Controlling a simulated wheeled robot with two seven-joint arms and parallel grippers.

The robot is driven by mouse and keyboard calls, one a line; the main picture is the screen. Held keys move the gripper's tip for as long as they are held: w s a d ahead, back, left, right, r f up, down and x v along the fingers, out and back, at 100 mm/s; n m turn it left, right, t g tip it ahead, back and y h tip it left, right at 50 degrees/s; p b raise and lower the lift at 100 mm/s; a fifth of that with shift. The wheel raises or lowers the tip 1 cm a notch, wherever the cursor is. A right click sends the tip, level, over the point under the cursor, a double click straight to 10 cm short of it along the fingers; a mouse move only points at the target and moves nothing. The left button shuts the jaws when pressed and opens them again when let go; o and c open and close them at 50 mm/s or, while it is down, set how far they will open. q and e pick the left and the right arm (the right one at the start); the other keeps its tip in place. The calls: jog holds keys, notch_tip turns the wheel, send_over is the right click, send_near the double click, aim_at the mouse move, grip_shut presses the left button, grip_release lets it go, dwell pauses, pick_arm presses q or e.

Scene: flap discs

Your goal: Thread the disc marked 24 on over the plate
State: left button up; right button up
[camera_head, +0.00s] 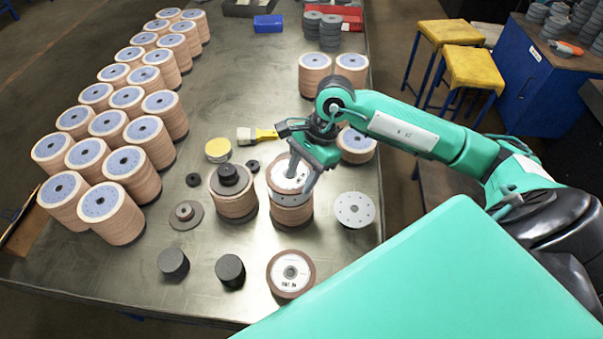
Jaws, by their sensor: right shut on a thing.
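My right gripper (302,174) is shut on a brown-rimmed disc with a white label (287,178). The disc is right over a short brown stack (292,214) with a grey plate (285,198) near its top. I cannot tell whether the held disc touches what is below it. The held disc's marking is partly behind the fingers and too small to read. Another brown disc with a white printed label (290,273) lies flat at the front; its number is unclear. A light grey plate with holes (354,210) lies to the right. My left gripper is not in view.
A brown stack with a dark hub (233,202) stands close left of the held disc. Two black cylinders (230,270) stand at the front. Rows of disc stacks (124,160) fill the table's left side. A yellow-handled brush (256,134) lies behind.

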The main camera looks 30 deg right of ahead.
jog(key=shift+f+b, duration=0.35)
jog(key=o, duration=1.3)
jog(key=shift+r, duration=0.15)
jog(key=shift+d+r, duration=0.2)
jog(key=shift+r, duration=0.1)
jog(key=b+v, duration=0.3)
jog(key=v, duration=1)
jog(key=shift+a+b, duration=0.1)
jog(key=shift+b, duration=0.25)
